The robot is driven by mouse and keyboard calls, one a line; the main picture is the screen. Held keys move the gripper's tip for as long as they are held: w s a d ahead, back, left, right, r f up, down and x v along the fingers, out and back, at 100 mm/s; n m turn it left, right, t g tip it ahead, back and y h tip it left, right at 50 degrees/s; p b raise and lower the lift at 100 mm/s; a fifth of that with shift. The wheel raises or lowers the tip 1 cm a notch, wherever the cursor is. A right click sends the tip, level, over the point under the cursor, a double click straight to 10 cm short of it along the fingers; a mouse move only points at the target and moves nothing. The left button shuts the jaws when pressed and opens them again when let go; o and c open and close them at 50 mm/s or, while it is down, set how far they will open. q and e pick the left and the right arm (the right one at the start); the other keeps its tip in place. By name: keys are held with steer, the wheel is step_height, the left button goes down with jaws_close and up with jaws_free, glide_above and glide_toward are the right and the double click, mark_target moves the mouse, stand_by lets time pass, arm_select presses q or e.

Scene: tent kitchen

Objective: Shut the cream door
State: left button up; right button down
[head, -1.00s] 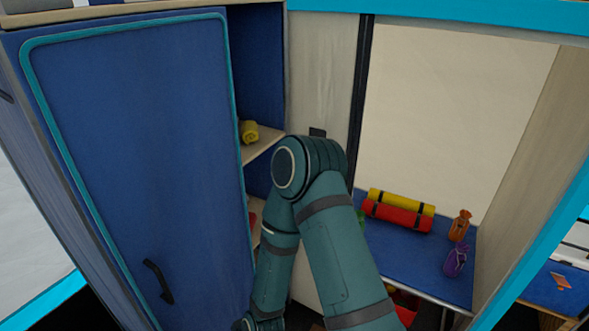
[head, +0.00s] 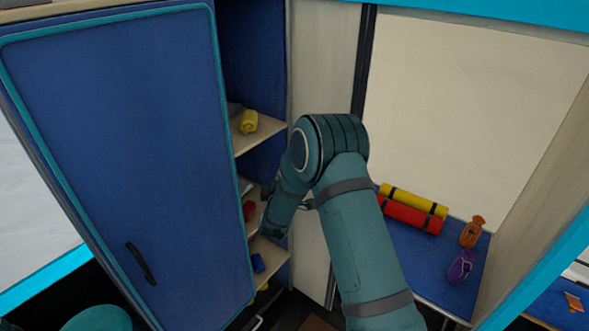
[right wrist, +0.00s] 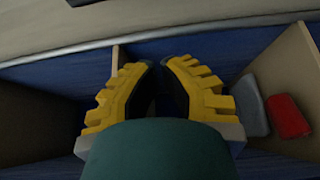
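The cream door (head: 318,60) appears to be the tall pale panel along the right side of the shelf opening in the head view. It stands open, with the shelves showing beside it. My right arm covers its middle part. My right wrist reaches the inner side of this panel, in front of the shelves; I cannot tell whether it touches. In the right wrist view, my right gripper (right wrist: 158,64) points into the blue cabinet; its yellow fingers lean inward with tips close together and nothing visible between them. My left gripper is out of view.
A blue door (head: 120,150) with teal trim and a black handle (head: 140,263) stands left of the opening. Shelves (head: 262,132) hold a yellow roll (head: 249,121) and other items. Right of the panel, a blue bench (head: 425,268) carries rolls (head: 410,214) and small bags (head: 472,231).

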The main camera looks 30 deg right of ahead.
steer(key=w+d+b, duration=0.2)
steer(key=w+d, duration=0.2)
steer(key=d, duration=0.4)
stand_by(0.4)
steer(key=shift+a+f, duration=0.1)
